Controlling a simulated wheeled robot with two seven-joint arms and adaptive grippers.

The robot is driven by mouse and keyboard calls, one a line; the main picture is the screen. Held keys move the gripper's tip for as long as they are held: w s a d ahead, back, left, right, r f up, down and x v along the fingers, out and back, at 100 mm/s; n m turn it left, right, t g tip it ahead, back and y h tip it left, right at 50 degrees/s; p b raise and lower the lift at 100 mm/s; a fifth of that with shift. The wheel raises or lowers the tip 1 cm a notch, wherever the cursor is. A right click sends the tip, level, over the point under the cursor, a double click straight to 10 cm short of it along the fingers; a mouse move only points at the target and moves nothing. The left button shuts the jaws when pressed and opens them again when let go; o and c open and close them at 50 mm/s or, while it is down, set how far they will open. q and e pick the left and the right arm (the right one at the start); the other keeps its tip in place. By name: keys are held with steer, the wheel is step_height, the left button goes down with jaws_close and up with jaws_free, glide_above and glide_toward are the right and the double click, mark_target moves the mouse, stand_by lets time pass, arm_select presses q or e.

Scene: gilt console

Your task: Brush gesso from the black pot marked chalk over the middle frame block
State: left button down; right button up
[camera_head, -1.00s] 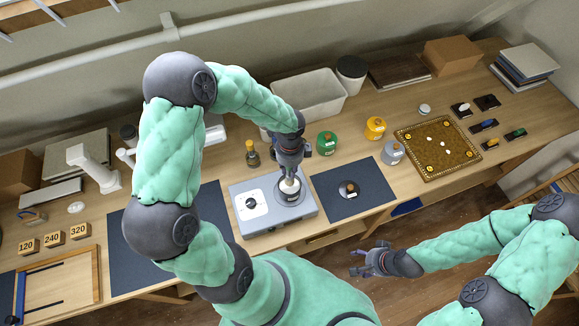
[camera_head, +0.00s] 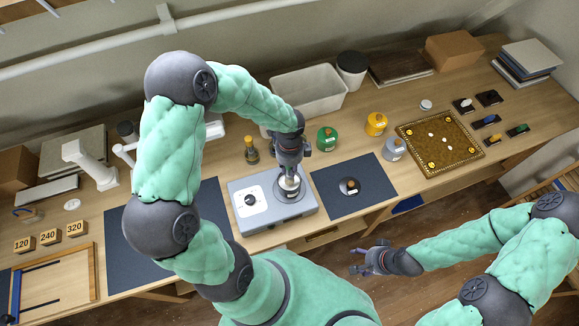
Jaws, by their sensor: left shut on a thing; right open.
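My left gripper (camera_head: 290,172) points down over the grey heating unit (camera_head: 301,215), at its round plate. It is shut on a small pale thing (camera_head: 289,184) whose lower end is at a dark round vessel or ring on the plate. I cannot tell whether this is a brush or a pot lid. I cannot tell which piece is the middle frame block. My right gripper (camera_head: 366,262) is open and empty in front of the bench.
Green (camera_head: 326,140), yellow (camera_head: 376,125) and grey (camera_head: 393,149) pots stand behind and right of the mat. A gilt-edged board (camera_head: 438,168) and several small dark blocks (camera_head: 487,122) lie at right. A bottle (camera_head: 251,153) and white bin (camera_head: 309,95) stand behind.

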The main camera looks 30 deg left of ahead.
arm_select(q)
steer(key=shift+f+b, duration=0.4)
steer(key=shift+f, duration=0.15)
stand_by(1.4)
steer(key=shift+r, duration=0.15)
steer(key=shift+r+p, duration=2.95)
steer(key=shift+r, duration=0.5)
steer(key=shift+f, duration=0.1)
steer(key=c, duration=1.6)
jaws_free()
steer(key=shift+c, duration=0.2)
jaws_close()
